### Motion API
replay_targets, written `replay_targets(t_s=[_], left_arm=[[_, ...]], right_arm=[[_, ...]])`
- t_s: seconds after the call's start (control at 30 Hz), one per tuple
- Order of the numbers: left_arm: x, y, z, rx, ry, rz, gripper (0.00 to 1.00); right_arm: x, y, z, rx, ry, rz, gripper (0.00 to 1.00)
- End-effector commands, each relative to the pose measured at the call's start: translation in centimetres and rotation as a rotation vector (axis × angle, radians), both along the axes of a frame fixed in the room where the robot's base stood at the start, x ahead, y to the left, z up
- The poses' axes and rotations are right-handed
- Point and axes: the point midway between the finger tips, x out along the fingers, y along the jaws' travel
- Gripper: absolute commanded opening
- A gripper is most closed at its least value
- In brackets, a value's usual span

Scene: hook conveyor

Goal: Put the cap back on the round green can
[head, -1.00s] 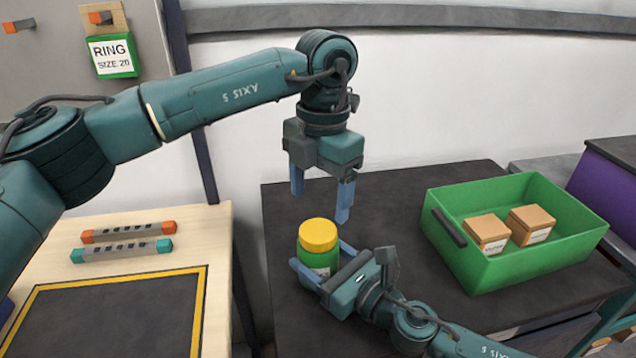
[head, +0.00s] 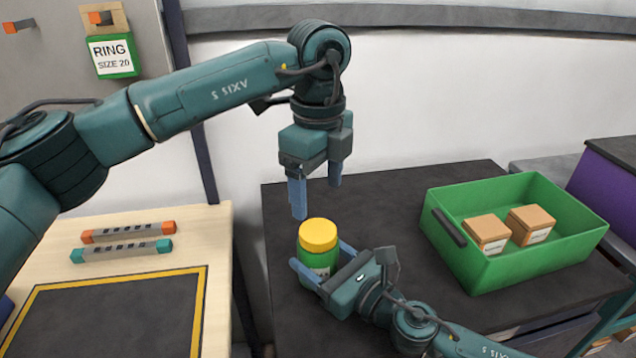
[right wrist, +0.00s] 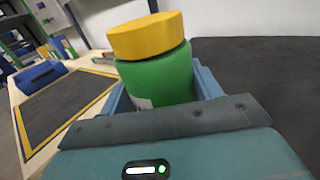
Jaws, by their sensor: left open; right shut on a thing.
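The round green can (head: 318,263) stands upright on the dark table, with the yellow cap (head: 318,235) sitting on its top. In the right wrist view the can (right wrist: 158,80) is between the fingers and the cap (right wrist: 146,36) covers its top, looking slightly off-centre; I cannot tell whether it is screwed tight. My right gripper (head: 322,262) is shut on the can's body from the front right. My left gripper (head: 317,197) is open and empty, pointing down, above the cap and apart from it.
A green crate (head: 535,262) with two brown boxes (head: 508,230) stands at the right of the dark table (head: 385,205). A wooden table (head: 195,235) at the left bears two bars (head: 125,242) and a yellow-edged dark mat. A panel with a ring-size sign (head: 112,55) is behind.

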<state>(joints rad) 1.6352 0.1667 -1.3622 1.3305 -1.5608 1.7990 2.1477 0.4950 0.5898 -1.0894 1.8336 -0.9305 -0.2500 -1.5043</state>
Motion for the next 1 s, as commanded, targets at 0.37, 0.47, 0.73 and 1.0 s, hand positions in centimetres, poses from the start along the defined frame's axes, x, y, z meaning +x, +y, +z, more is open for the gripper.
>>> replay_targets(t_s=[0.37,0.47,0.73,1.0], left_arm=[[0.0,0.0,-0.2,0.000,0.000,0.007,0.74],[0.0,0.0,-1.0,0.000,0.002,0.006,0.74],[0.0,0.0,-5.1,0.000,0.004,0.006,0.74],[0.0,0.0,-7.7,0.001,0.001,0.006,0.74]], right_arm=[[0.0,0.0,0.0,0.001,0.001,0.001,0.00],[0.0,0.0,0.0,0.001,0.001,0.001,0.00],[0.0,0.0,0.0,0.001,0.001,0.001,0.00],[0.0,0.0,0.0,0.001,0.001,0.001,0.00]])
